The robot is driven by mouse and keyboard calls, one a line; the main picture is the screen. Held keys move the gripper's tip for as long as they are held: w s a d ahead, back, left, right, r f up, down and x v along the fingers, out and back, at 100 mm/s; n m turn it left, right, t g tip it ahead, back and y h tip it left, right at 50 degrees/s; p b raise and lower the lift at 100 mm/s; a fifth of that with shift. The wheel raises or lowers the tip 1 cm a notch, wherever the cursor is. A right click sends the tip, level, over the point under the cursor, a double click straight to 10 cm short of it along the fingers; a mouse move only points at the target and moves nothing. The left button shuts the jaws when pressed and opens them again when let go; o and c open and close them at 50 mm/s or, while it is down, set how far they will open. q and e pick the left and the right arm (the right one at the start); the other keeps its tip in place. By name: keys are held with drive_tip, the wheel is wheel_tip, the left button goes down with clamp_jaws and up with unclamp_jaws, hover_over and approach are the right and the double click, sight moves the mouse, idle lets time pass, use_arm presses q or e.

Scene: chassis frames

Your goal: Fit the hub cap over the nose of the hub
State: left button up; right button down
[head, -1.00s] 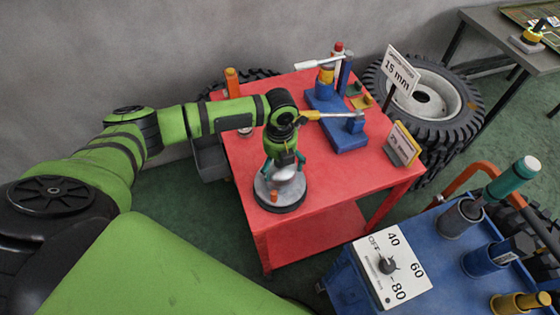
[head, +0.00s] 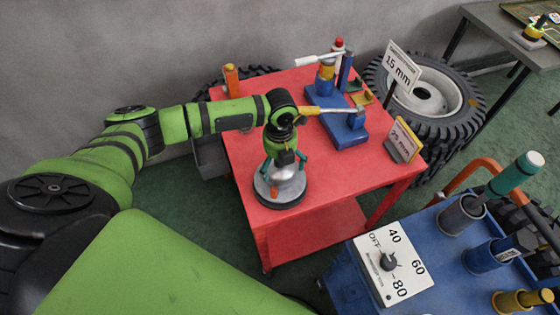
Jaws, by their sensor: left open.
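A round grey hub (head: 265,194) with a dark rim lies flat near the front left of the red table. A silver dome-shaped piece, which looks like the hub cap (head: 289,184), sits over its middle; I cannot tell how fully it is seated. A small orange part (head: 274,190) shows beside the dome. My left gripper (head: 285,163) points down from above the dome, its teal fingers spread on either side. It is open, and its palm and the fingers hide the top of the dome. My right gripper is not in view.
The red table (head: 335,188) also carries a blue stand (head: 346,132) with tools, an orange bottle (head: 231,80) and signs. A blue cart (head: 440,240) with a dial plate (head: 391,268) stands at lower right. A large tyre (head: 470,112) is behind. The table's front right is clear.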

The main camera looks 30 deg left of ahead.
use_arm(q)
wheel_tip(320, 180, up, 12)
idle(0.6)
